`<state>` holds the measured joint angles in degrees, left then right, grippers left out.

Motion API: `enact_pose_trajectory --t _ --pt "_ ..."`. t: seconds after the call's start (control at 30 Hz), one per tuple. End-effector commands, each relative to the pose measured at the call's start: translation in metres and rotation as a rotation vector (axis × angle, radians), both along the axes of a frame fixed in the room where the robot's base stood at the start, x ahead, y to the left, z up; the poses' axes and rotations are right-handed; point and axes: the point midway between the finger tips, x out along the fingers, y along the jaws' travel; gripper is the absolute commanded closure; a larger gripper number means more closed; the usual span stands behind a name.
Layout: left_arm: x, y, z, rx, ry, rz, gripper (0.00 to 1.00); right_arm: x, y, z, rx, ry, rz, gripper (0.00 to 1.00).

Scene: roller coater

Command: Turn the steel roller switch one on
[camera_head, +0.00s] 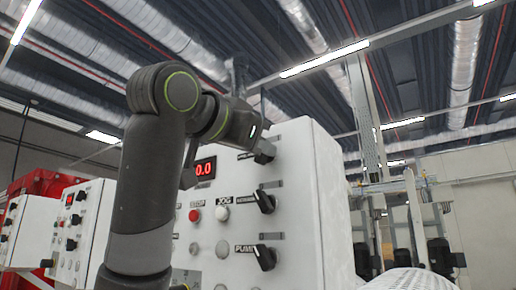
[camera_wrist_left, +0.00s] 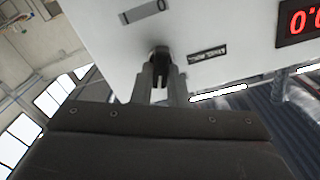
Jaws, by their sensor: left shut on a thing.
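The steel roller switch is a black rotary knob (camera_head: 265,152) at the top right of the white control panel (camera_head: 300,165). In the left wrist view the black knob (camera_wrist_left: 158,53) sits between my two fingertips, beside a small dark label (camera_wrist_left: 207,53) that is too small to read surely. My left gripper (camera_wrist_left: 160,76) is shut on this knob. In the head view my left gripper (camera_head: 258,138) reaches the panel's upper edge, and my arm hides part of the panel's left side. The knob's exact angle is hard to tell. My right gripper is not in view.
More white panels (camera_head: 82,230) stand at the left. Machinery (camera_head: 405,230) stands at the right.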

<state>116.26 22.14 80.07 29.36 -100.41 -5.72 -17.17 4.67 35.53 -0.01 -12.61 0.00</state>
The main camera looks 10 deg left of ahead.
Motion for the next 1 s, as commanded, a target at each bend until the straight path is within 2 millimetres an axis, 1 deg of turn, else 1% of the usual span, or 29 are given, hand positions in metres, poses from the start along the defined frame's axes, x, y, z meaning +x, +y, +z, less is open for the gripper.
enact_pose_trajectory --t 0.3,0.8,0.83,0.97,1.0 --pt "-0.0008 -0.0008 0.0002 0.098 -0.043 0.000 1.00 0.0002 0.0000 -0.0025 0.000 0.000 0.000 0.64" --pt "-0.0011 -0.0011 0.0005 0.116 -0.050 -0.001 1.00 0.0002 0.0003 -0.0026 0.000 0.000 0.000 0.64" --pt "-0.0011 -0.0011 0.0005 0.116 -0.050 -0.001 0.84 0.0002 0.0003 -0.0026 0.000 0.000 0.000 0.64" --pt "-0.0010 -0.0011 0.0002 0.115 -0.049 -0.001 0.67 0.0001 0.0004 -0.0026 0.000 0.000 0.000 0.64" --pt "-0.0009 -0.0011 0.0002 0.115 -0.049 -0.001 0.65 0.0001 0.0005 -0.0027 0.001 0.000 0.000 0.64"
